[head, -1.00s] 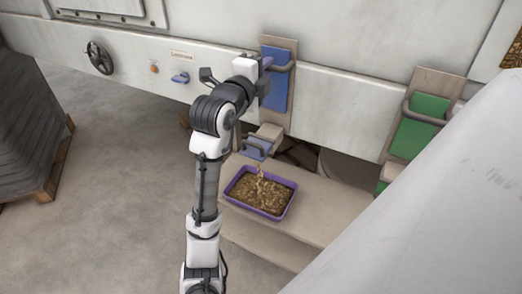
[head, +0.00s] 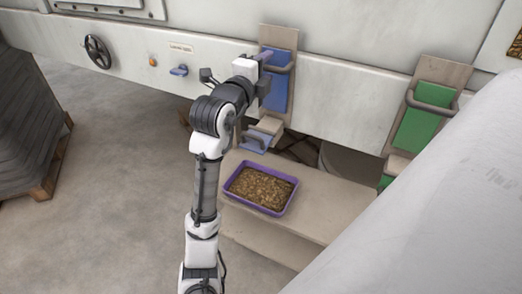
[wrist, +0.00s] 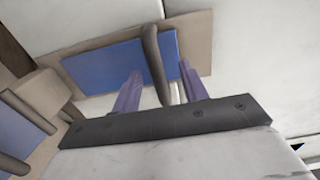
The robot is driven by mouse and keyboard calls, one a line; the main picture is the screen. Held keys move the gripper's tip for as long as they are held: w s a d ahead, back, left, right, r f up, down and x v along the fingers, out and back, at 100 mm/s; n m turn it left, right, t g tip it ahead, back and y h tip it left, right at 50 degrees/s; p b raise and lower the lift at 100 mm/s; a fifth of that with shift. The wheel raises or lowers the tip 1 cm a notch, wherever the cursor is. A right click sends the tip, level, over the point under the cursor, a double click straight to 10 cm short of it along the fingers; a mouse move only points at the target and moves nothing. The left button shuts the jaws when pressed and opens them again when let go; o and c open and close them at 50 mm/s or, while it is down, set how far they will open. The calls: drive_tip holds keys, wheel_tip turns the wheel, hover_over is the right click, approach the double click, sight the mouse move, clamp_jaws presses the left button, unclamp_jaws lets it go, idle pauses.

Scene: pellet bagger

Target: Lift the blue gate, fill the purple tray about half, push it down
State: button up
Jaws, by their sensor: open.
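The blue gate (head: 276,82) is a blue plate with a grey bar handle (wrist: 155,65), set in a beige frame on the machine's wall. My gripper (wrist: 160,70) is open, with one purple finger on each side of the handle; whether either touches it I cannot tell. In the head view my gripper (head: 266,57) is at the handle, partly hidden by my arm. The purple tray (head: 231,196) sits on the beige shelf below the spout. Brown pellets (head: 260,188) cover its floor; their exact depth is hard to judge. No pellets are falling.
A lower blue piece with a handle (head: 254,142) juts out above the tray. A green gate (head: 424,115) with its own handle is at the right. The shelf (head: 318,205) is bare right of the tray. A grey stack on a pallet (head: 45,185) stands at the left.

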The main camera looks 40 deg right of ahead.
drive_tip(key=b+v, duration=0.1)
drive_tip(key=v, duration=0.6)
drive_tip(key=shift+b, duration=0.4)
idle(0.6)
